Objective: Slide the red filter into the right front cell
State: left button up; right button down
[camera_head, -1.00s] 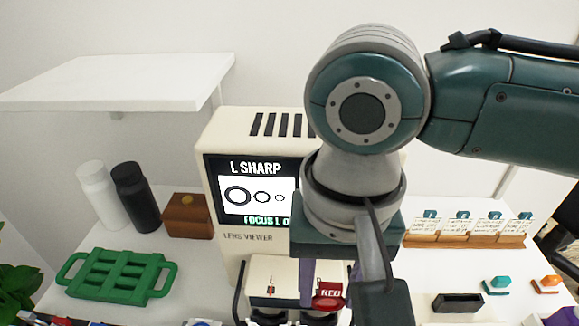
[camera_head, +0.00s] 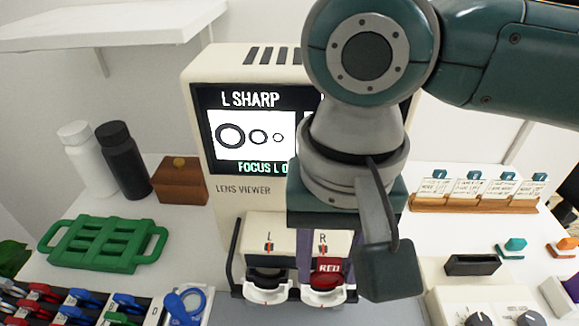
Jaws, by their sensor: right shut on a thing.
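The red filter (camera_head: 327,271), with "RED" on its tab, hangs upright between the purple fingers of my right gripper (camera_head: 324,262), which is shut on it. The lens viewer (camera_head: 243,200) stands behind, with "L" and "R" marked on its lower front block (camera_head: 290,236). The filter is below the "R", at the right front cell (camera_head: 324,297), a white holder with a dark opening. I cannot tell how deep it sits. The left front cell (camera_head: 267,294) is beside it. My right arm hides part of the viewer's screen (camera_head: 255,150). My left gripper is not in view.
A green rack (camera_head: 92,243), white bottle (camera_head: 88,160), black bottle (camera_head: 122,160) and brown box (camera_head: 180,181) stand left. Several coloured handled pieces (camera_head: 60,305) lie front left. A card rack (camera_head: 475,202), black tray (camera_head: 472,265) and knob panel (camera_head: 445,302) are right.

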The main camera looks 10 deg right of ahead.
jog(key=shift+f, duration=0.15)
dwell(0.4)
jog(key=shift+f, duration=0.15)
jog(key=shift+f, duration=1.1)
jog(key=shift+c, duration=1.6)
grip_release()
jog(key=shift+r, duration=0.35)
notch_tip(320, 180, up, 9)
jog(key=shift+r+p, duration=0.15)
jog(key=shift+p, duration=0.55)
